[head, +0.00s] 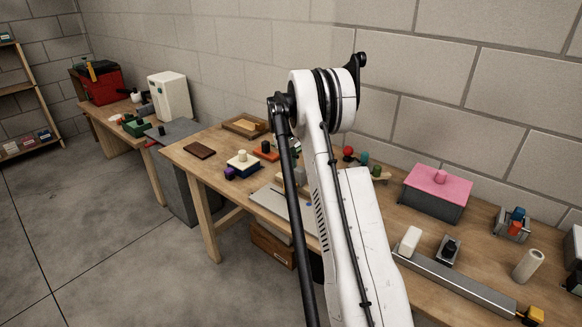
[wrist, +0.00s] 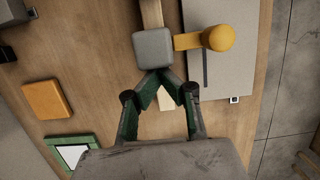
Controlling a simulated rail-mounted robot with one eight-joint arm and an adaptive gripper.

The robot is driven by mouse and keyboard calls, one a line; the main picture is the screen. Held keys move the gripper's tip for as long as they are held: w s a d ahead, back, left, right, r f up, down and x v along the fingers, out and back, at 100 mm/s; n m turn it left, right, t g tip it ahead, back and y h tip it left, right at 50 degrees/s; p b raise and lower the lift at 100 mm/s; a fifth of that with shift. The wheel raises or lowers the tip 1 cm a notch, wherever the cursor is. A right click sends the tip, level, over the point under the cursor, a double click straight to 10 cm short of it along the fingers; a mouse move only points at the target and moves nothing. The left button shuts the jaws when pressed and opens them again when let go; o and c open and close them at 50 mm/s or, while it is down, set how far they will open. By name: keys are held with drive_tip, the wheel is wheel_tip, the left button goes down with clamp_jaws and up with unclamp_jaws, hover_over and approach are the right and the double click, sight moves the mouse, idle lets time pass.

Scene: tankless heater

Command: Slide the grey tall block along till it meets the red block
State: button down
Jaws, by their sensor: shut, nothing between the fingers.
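In the wrist view a grey block (wrist: 154,48) with a square top stands at the upper middle, at the end of a pale wooden strip (wrist: 152,13). My gripper (wrist: 163,73) is shut and empty, its green-lined fingertips together just below the block's near edge in the picture. I cannot tell whether they touch it. A yellow round knob on a bar (wrist: 221,38) lies right beside the block. No red block shows clearly in the wrist view. In the head view a red-orange piece with a dark knob (head: 265,151) lies on the table; my arm hides my gripper and the grey block.
In the wrist view a flat orange block (wrist: 47,99) and a green-framed piece (wrist: 71,153) lie at left, and a grey plate (wrist: 232,72) at right by the table edge. In the head view a pink-lidded box (head: 437,190) stands to the right of my arm.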

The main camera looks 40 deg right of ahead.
sight(300, 169)
drive_tip(key=shift+s, duration=0.1)
drive_tip(key=shift+s+d+b, duration=0.2)
drive_tip(key=shift+s+b, duration=0.1)
drive_tip(key=shift+s, duration=0.75)
drive_tip(key=shift+s+d+b, duration=0.2)
drive_tip(key=shift+s+b, duration=0.1)
drive_tip(key=shift+s, duration=0.7)
drive_tip(key=shift+w, duration=0.1)
drive_tip(key=w, duration=0.4)
drive_tip(key=shift+a+b, duration=0.4)
drive_tip(key=v, duration=1)
drive_tip(key=shift+s+a+r, duration=0.1)
